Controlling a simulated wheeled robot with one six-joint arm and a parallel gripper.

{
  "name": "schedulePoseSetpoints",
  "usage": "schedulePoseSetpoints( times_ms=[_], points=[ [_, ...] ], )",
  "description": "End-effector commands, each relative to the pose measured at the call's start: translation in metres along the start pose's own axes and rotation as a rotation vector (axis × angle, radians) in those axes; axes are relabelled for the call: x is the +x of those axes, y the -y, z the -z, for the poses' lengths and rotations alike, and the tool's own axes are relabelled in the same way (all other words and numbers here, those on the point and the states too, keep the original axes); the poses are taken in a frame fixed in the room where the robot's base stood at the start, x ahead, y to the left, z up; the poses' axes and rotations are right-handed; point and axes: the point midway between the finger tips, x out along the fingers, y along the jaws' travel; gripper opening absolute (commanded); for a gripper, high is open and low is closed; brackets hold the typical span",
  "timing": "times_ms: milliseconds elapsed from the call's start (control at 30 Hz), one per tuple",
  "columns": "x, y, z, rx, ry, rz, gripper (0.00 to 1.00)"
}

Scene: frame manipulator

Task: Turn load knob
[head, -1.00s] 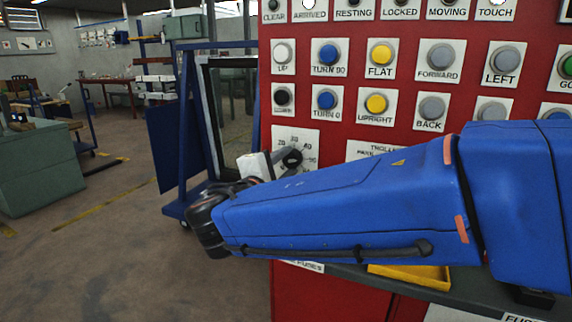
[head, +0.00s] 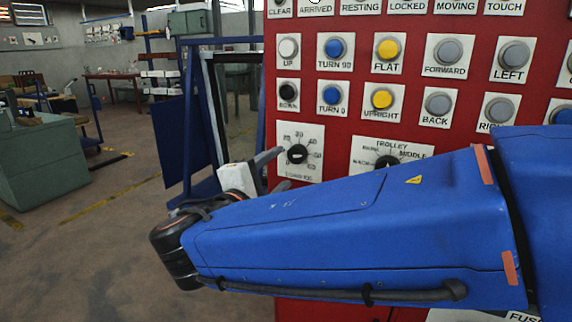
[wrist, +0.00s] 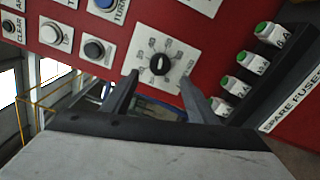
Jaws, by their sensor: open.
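The load knob (head: 297,154) is a round black knob on a white numbered plate, on the red panel. It shows whole in the head view. In the wrist view the load knob (wrist: 160,64) lies ahead of the gap between my fingertips. My gripper (head: 276,171) is left of and slightly below the knob in the head view, its grey fingers pointing toward the panel. In the wrist view my gripper (wrist: 159,79) is open with nothing between its fingers. It appears apart from the knob. My blue arm hides the lower panel in the head view.
The trolley knob (head: 388,163) sits right of the load knob. Rows of push buttons (head: 383,98) are above. In the wrist view, green-topped fuses (wrist: 243,57) stand at the right. A blue frame (head: 190,120) stands left of the panel; open floor lies further left.

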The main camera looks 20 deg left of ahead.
Motion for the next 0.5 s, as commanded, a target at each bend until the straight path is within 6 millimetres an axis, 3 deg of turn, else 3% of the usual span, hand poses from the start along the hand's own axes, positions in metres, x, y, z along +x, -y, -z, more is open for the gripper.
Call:
schedulePoseSetpoints(
  times_ms=[500],
  points=[
    [-0.084, 0.001, 0.001, 0.0, -0.003, 0.001, 0.53]
  ],
)
